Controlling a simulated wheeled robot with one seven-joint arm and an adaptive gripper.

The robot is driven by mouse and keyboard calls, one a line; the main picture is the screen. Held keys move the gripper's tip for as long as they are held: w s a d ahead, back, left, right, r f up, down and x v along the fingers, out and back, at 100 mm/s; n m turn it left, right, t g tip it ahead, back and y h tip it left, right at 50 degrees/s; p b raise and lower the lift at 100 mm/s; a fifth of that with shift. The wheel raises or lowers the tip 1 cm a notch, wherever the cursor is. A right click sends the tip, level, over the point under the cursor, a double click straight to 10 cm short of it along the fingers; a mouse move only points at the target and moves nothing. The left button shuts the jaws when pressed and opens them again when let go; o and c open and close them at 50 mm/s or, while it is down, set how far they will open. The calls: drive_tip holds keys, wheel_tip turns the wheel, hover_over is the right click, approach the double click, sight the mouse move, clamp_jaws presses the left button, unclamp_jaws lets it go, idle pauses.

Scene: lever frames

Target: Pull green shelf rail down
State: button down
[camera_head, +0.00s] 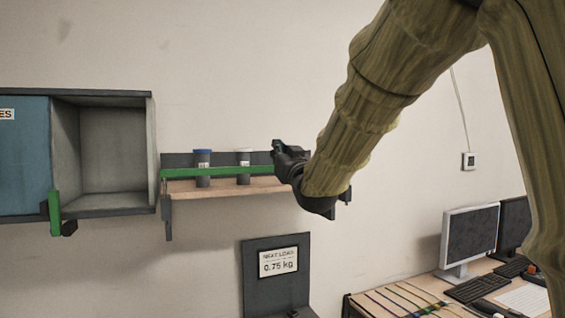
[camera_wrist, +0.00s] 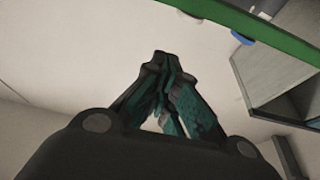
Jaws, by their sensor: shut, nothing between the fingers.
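The green shelf rail (camera_head: 222,171) runs level along the front of a small wall shelf (camera_head: 230,187). The green rail (camera_wrist: 262,28) crosses the upper right there, apart from the fingertips in the picture. I cannot tell whether they touch.
An open grey cabinet (camera_head: 106,157) with a blue door (camera_head: 24,157) and green handle (camera_head: 55,213) is left of the shelf. Below is a dark stand with a "0.75 kg" sign (camera_head: 278,262). A desk with a monitor (camera_head: 470,237) is at right.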

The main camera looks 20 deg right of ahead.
sight(267, 169)
drive_tip(key=shift+w+f+p, duration=0.35)
drive_tip(key=shift+w+f, duration=0.05)
drive_tip(key=shift+w, duration=0.35)
drive_tip(key=shift+w+f+p, duration=0.4)
drive_tip(key=shift+w, duration=0.4)
drive_tip(key=shift+w+f+p, duration=0.35)
drive_tip(key=shift+w+f, duration=0.05)
drive_tip(key=shift+w, duration=0.35)
drive_tip(key=shift+a+f, duration=0.1)
